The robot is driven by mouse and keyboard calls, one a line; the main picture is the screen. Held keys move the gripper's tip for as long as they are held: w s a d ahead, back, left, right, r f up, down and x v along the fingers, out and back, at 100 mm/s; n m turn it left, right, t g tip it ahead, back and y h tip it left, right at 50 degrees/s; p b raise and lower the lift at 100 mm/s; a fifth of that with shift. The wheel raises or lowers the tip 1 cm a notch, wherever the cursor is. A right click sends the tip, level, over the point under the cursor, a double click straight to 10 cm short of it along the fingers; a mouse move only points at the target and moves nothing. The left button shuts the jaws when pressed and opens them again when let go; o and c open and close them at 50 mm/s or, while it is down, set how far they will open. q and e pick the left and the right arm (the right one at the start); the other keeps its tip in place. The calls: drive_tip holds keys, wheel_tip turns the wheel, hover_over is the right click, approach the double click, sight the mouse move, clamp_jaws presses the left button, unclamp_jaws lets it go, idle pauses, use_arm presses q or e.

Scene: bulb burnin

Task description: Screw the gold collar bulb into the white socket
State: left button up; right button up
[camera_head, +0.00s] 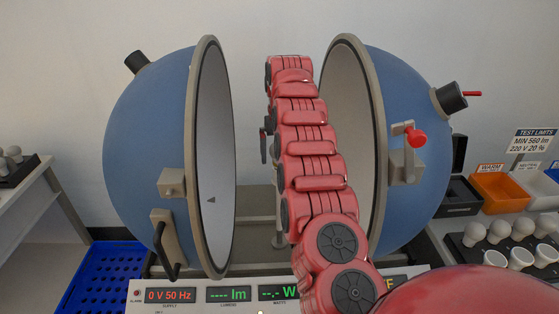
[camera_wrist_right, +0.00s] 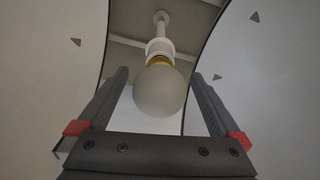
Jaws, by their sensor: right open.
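In the right wrist view, a bulb with a round pale globe (camera_wrist_right: 160,92) has a gold collar (camera_wrist_right: 158,61). The collar sits at the mouth of the white socket (camera_wrist_right: 159,47), in line with it. How deep the thread sits cannot be seen. My right gripper (camera_wrist_right: 160,75) is open, with one finger on each side of the globe and visible gaps between. In the head view my right arm reaches between the two sphere halves and hides the bulb and most of the gripper. My left gripper is not in view.
The blue sphere halves (camera_head: 150,130) (camera_head: 410,150) stand open on both sides of my arm. A panel (camera_head: 225,294) reads 0 V 50 Hz. An orange bin (camera_head: 498,190) and several bulbs and white cups (camera_head: 521,257) are at right. A blue crate (camera_head: 105,270) is at lower left.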

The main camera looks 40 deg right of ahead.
wheel_tip(320, 180, up, 14)
drive_tip(key=s+p, duration=0.1)
drive_tip(key=p, duration=0.8)
drive_tip(key=shift+s+a+p, duration=0.25)
drive_tip(key=shift+s+p, duration=0.05)
drive_tip(key=shift+s, duration=0.05)
drive_tip(key=shift+f, duration=0.15)
